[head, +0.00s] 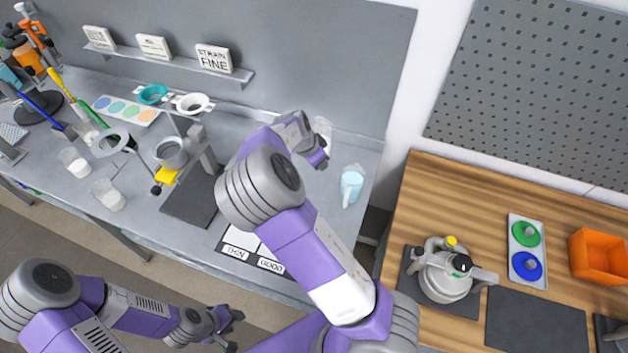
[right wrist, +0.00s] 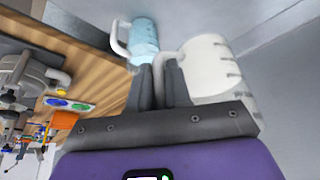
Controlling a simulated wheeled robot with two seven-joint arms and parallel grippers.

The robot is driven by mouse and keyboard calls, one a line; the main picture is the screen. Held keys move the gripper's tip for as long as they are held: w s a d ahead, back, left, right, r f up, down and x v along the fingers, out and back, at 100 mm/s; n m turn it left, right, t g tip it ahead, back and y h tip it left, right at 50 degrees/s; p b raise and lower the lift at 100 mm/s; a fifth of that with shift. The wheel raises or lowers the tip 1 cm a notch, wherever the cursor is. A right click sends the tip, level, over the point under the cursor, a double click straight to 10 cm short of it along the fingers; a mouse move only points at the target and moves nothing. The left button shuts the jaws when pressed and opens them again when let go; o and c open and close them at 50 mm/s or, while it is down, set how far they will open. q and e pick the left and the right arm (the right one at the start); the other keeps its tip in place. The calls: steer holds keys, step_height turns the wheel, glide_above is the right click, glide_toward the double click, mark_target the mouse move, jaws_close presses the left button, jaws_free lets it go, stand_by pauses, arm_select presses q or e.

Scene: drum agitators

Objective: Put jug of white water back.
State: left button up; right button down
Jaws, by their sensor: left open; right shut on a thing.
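The jug of white water is a white measuring jug with dark marks, large in the right wrist view (right wrist: 212,65). In the head view only a part of it (head: 324,129) shows behind my right gripper (head: 317,156). My right gripper is shut on the jug's handle, and its fingers also show in the right wrist view (right wrist: 161,85). I cannot tell whether the jug touches the grey bench. A jug of light blue liquid (head: 351,187) stands close to the right on the bench. My left gripper (head: 229,327) is open and empty, low in the head view, away from the jugs.
The grey bench (head: 335,215) holds a dark stand with a metal cup (head: 170,153), two small beakers (head: 107,194) and cards marked THIN and GOOD. A sign shelf (head: 170,62) is at the back. A wooden table (head: 420,215) with a metal drum (head: 445,280) stands right.

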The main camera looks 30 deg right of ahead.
steer(key=shift+f, duration=0.55)
steer(key=shift+s+f+b, duration=0.2)
steer(key=shift+s+b, duration=0.1)
steer(key=shift+b, duration=0.1)
step_height(320, 180, down, 15)
steer(key=b, duration=0.2)
steer(key=shift+r+b, duration=0.1)
steer(key=shift+b, duration=0.3)
steer(key=c, duration=1.1)
jaws_free()
steer(key=v, duration=1.2)
steer(key=shift+r, duration=0.1)
